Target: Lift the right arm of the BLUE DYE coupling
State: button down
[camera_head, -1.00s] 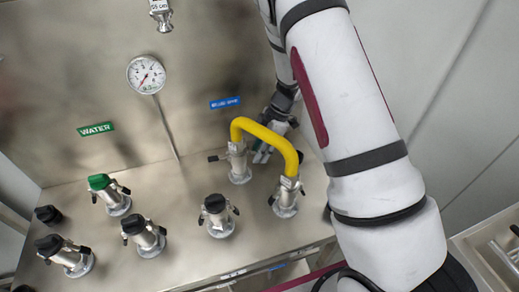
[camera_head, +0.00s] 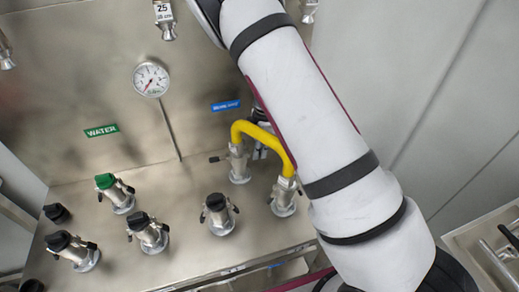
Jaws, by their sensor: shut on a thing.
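The blue label (camera_head: 225,106) on the back panel is too small to read surely. Below it stands the metal coupling (camera_head: 239,168) under the left end of a yellow curved pipe (camera_head: 262,133). Its left arm (camera_head: 215,159) sticks out sideways to the left. Its right arm is hidden behind my gripper and the pipe. My gripper (camera_head: 261,152) is at the right side of this coupling, behind the pipe, and mostly covered by the pipe and my arm. It is shut on what appears to be the coupling's right arm.
The pipe's right end sits on another coupling (camera_head: 284,197), close to my arm. A green-capped coupling (camera_head: 113,193) stands under the WATER label (camera_head: 101,131); several black-capped ones stand nearby. A gauge (camera_head: 151,79) is on the panel. A tray (camera_head: 487,250) is at lower right.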

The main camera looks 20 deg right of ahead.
jog(key=c, duration=1.5)
grip_release()
jog(key=r, duration=0.4)
jog(key=d+r, duration=0.1)
jog(key=r, duration=0.7)
jog(key=shift+d, duration=0.25)
